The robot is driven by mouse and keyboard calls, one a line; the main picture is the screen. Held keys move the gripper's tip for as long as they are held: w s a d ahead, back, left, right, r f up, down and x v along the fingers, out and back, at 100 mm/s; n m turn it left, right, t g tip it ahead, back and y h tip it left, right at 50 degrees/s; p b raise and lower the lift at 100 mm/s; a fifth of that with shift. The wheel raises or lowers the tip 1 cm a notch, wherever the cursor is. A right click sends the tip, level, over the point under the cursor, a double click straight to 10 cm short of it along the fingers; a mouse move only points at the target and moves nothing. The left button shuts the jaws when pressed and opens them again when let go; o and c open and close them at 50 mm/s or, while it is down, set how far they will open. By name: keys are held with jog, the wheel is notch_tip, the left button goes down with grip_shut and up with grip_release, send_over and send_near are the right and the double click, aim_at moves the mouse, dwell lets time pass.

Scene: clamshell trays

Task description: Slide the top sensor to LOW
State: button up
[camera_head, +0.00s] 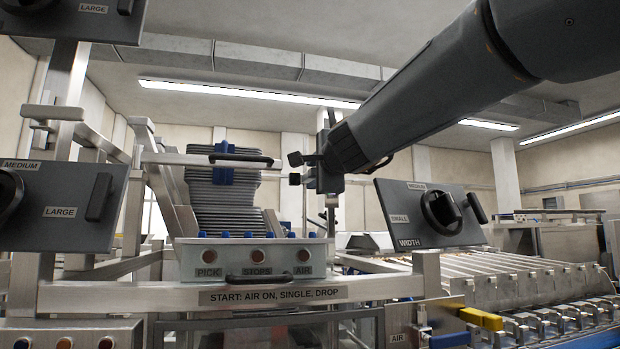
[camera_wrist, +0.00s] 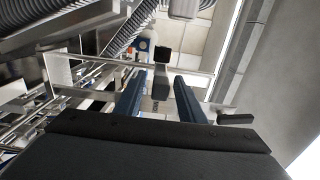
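My gripper (camera_head: 318,172) is at the end of my raised arm, beside an upright metal post in the middle of the head view. In the wrist view its two blue-grey fingers (camera_wrist: 161,98) stand apart. A dark block with a black knob (camera_wrist: 162,54) shows between or just beyond the fingers; it looks like the top sensor. I see gaps beside it, and cannot tell how deep it sits between the fingers. In the head view, small black blocks (camera_head: 295,159) show by my gripper, but I cannot tell sensor from fingertips. No LOW mark is legible.
A stack of grey trays (camera_head: 222,190) stands left of my gripper, with a metal bar and black handle across it. Below is a control box (camera_head: 250,262) marked PICK, STOPS, AIR. A WIDTH dial panel (camera_head: 428,213) is at right, below my arm.

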aim_at(310, 180)
jog(key=shift+x, duration=1.7)
grip_shut()
